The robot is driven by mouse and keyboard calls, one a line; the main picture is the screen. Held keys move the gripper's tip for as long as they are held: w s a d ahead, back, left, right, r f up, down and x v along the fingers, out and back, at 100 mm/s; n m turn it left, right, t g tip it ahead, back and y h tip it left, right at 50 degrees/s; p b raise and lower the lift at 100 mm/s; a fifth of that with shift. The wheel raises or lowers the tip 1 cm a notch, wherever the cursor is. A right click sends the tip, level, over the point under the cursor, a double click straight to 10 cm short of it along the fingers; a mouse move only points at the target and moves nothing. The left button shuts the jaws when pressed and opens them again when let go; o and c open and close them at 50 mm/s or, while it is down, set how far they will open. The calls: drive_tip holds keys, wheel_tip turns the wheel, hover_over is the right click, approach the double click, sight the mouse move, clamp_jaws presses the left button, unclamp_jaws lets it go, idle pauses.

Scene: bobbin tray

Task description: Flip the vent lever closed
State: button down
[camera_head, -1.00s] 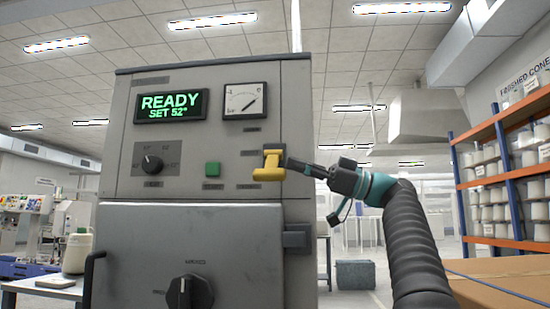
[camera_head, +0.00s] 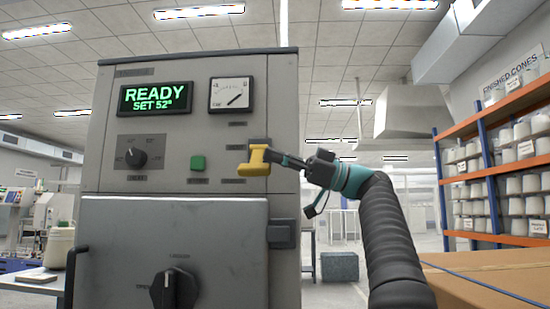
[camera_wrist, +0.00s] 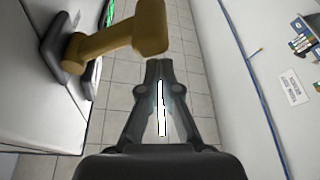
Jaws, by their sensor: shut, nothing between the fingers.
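The yellow vent lever (camera_head: 255,160) sticks out from a dark mount on the right side of the grey machine's front panel (camera_head: 215,118). In the wrist view the lever (camera_wrist: 120,36) shows as a yellow-brown arm with a wide block at its end, on a dark base plate. My gripper (camera_head: 284,161) is just right of the lever in the head view, at about its height. In the wrist view my gripper (camera_wrist: 159,66) has its fingertips together, just below the lever's end block. I cannot tell whether they touch. Nothing is held.
The machine's display (camera_head: 155,98) reads READY, SET 52°. A lower door (camera_head: 215,245) carries a larger knob. Shelves of cones (camera_head: 500,160) stand at the right.

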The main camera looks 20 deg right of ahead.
drive_tip(key=s+d+p, duration=0.1)
drive_tip(key=s+d, duration=0.3)
drive_tip(key=d, duration=0.5)
drive_tip(key=shift+d+f+p, duration=0.15)
drive_tip(key=shift+d+p, duration=0.1)
drive_tip(key=shift+p, duration=0.05)
